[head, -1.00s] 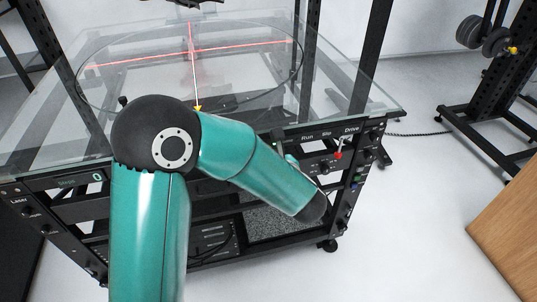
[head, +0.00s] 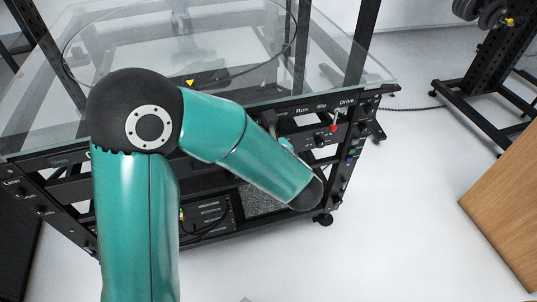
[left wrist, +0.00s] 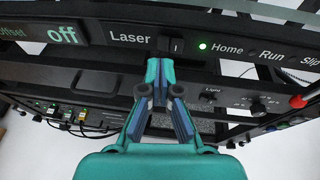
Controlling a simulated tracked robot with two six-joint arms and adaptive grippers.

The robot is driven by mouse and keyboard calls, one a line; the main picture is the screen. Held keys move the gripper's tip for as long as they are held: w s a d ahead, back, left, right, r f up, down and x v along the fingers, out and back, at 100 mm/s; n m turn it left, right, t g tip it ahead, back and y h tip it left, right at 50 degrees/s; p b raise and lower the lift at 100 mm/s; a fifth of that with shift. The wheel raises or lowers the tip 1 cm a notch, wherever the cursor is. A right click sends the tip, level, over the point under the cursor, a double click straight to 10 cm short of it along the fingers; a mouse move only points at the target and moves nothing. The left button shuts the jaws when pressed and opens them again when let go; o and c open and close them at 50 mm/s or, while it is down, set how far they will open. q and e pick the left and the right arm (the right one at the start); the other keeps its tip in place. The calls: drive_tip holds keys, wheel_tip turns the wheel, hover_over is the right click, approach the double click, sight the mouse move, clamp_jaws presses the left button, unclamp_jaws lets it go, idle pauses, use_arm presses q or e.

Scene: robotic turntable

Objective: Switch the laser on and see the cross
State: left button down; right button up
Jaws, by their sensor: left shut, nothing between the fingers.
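The laser rocker switch (left wrist: 176,45) is on the black front panel, right of the white word "Laser", in the left wrist view. My left gripper (left wrist: 158,66) is shut and empty. Its fingertips are just below and left of the switch; I cannot tell whether they touch the panel. In the head view my left arm covers the switch and most of the gripper. The glass top (head: 130,105) with its dark ring shows no red cross in the part in view. My right gripper is not in view.
A green light (left wrist: 203,46) glows beside "Home". A red-tipped lever (head: 333,127) sits under "Drive" on the panel's right. A yellow triangle (head: 190,82) marks the near side of the ring. A wooden surface (head: 507,205) is at right, with open floor between.

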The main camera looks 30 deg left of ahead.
use_arm(q)
drive_tip(key=s+p+v, duration=0.1)
drive_tip(key=v, duration=1)
drive_tip(key=shift+a, duration=0.4)
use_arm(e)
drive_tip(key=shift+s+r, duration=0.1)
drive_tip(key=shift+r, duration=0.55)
